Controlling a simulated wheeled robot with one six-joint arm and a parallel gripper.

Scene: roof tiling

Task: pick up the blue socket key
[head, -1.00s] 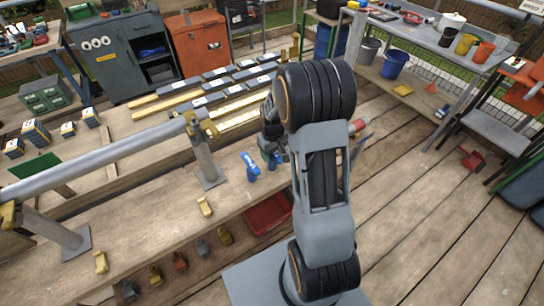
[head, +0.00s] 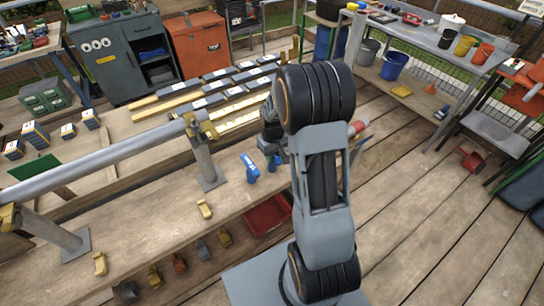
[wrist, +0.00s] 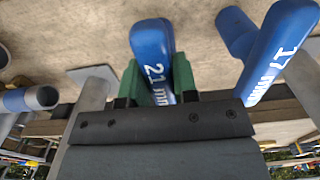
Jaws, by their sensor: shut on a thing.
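My gripper (wrist: 158,85) is shut on a blue socket key (wrist: 152,45) marked "21 mm". The key's blue body sits between the green fingers in the wrist view. In the head view it shows as the blue piece (head: 273,163) at my gripper (head: 271,145), partly hidden by my arm. I cannot tell whether it touches the plank. A second blue key (wrist: 275,48), marked "17 mm", is to the right in the wrist view and apart from the fingers. In the head view this other key (head: 251,170) stands on the plank just left of the held one.
A grey post (head: 207,165) carrying a long rail (head: 100,158) stands left of the keys. A yellow clip (head: 205,209) lies on the plank (head: 150,218). A red tray (head: 268,216) sits below the plank edge. Long battens lie behind. The decking at right is mostly clear.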

